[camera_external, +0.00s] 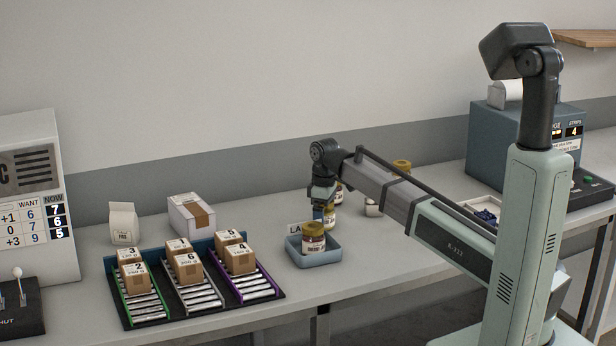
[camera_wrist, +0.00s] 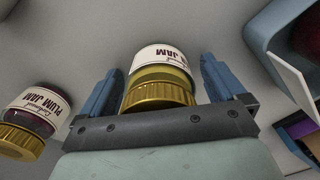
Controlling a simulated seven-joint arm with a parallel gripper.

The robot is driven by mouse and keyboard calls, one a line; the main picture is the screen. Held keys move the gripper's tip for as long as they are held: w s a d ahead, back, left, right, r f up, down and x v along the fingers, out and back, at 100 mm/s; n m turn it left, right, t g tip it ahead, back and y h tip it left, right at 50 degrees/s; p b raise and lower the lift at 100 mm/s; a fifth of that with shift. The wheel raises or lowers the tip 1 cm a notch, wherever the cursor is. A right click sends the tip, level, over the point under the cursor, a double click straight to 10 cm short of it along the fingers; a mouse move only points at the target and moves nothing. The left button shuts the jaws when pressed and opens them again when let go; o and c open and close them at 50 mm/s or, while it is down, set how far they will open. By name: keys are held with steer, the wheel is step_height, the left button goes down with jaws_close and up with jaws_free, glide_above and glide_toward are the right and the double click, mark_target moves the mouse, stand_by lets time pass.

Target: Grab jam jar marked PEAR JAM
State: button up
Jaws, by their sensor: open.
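My gripper (camera_wrist: 165,85) is open, with one blue finger on each side of a gold-lidded jar (camera_wrist: 160,78). That jar has pale yellowish contents and a white label, upside down in the wrist view; I cannot surely read its fruit name. It stands apart from the fingers, as far as I can see. In the external view my gripper (camera_external: 322,205) is low over the bench, just above and beside this jar (camera_external: 329,217). Another jar, labelled PLUM JAM (camera_wrist: 38,108), dark with a gold lid, stands to the left in the wrist view.
A blue tray (camera_external: 318,259) holding a dark red jar (camera_external: 313,239) sits in front of my gripper. More jars (camera_external: 372,208) stand behind, partly hidden by my arm. A rack (camera_external: 165,318) with several numbered boxes is at left. Bare bench lies right of the tray.

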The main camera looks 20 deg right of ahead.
steer(key=shift+c, duration=0.5)
steer(key=c, duration=1.3)
